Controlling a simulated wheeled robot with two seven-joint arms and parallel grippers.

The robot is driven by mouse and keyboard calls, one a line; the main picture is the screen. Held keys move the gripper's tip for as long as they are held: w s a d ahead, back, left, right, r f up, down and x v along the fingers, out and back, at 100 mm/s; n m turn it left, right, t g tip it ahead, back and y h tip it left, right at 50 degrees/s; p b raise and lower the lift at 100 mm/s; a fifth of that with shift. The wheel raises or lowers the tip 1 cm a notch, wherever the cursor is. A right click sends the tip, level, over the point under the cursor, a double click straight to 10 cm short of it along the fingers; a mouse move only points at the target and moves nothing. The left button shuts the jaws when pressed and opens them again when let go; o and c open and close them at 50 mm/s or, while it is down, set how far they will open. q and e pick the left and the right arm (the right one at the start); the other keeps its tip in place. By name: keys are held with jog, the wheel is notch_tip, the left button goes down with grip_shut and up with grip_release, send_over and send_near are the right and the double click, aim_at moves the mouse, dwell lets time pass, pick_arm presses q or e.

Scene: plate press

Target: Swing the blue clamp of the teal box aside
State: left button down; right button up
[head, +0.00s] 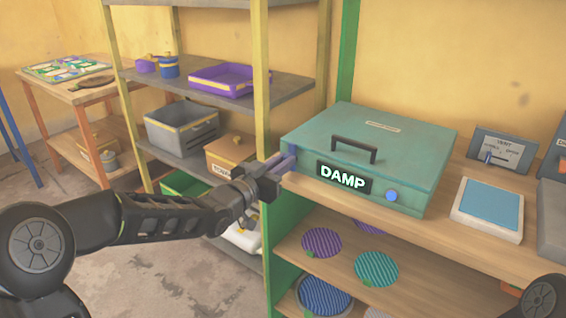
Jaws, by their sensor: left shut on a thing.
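The teal box (400,150) stands closed on the wooden counter, with a black handle on its lid and a front sign reading DAMP. The blue clamp (288,158) shows as a small bluish-purple piece at the box's left front corner, mostly hidden by my left gripper (279,168). My left gripper is shut on the clamp, coming in from the left. How far the clamp is turned I cannot tell. My right gripper is out of view; only a bit of that arm shows at the bottom right.
A round blue button (391,196) sits on the box front. Striped discs (376,268) lie on the shelf below. Shelves (215,80) with a purple tray and bins stand behind my left arm.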

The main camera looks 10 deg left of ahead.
pick_arm(q)
jog(key=shift+n, duration=0.4)
jog(key=shift+w+a+f+n+p, duration=0.1)
jog(key=shift+a+f+n+p, duration=0.1)
jog(key=shift+n+p, duration=2.05)
jog(key=shift+w+a+f+n+p, duration=0.15)
jog(key=shift+n+p, duration=0.85)
jog(key=shift+n, duration=2.5)
jog(key=shift+s+a+f+n+p, duration=0.1)
jog(key=shift+a+f+n+p, duration=0.15)
jog(key=shift+n+p, duration=2)
jog(key=shift+n+b, duration=0.6)
jog(key=shift+n, duration=0.1)
jog(key=c, duration=1.4)
grip_release()
jog(key=shift+c, duration=0.2)
jog(key=v, duration=0.7)
jog(key=shift+s, duration=0.35)
